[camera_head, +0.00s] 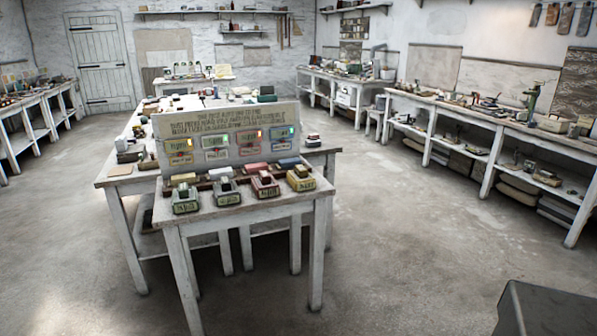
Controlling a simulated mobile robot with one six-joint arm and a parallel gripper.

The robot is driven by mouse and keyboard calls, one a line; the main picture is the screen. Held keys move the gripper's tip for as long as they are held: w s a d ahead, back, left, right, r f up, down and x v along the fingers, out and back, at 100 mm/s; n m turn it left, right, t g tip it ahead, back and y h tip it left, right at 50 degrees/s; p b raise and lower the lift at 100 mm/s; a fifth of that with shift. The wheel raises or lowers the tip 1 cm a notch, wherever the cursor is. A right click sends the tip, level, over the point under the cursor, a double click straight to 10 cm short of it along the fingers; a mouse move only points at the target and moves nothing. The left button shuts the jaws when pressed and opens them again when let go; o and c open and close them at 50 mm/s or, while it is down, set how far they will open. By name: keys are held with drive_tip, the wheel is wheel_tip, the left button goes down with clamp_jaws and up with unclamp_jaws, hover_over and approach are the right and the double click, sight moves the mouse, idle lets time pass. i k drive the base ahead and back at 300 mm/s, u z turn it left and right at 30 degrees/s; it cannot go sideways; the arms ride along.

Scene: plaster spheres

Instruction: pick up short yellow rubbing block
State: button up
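A pale yellow block (183,178) lies on the near table (250,212), at the left end of a back row below an upright sign board. A yellow piece with a dark label (303,184) stands at the right end of the front row and seems to carry a smaller block on top. Both are small at this distance, so I cannot tell which is the short yellow rubbing block. My gripper is not in view.
The front row also holds grey, green-grey and red labelled pieces (265,186). The sign board (222,125) stands behind them, with a longer table beyond. Workbenches (480,120) line the right wall. The concrete floor (410,260) is open right of the table.

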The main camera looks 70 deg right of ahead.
sight(301, 172)
drive_tip(key=z, duration=0.25)
drive_tip(key=i, duration=0.7)
drive_tip(key=z, duration=0.8)
drive_tip(key=i, duration=0.7)
drive_tip(key=z, duration=0.4)
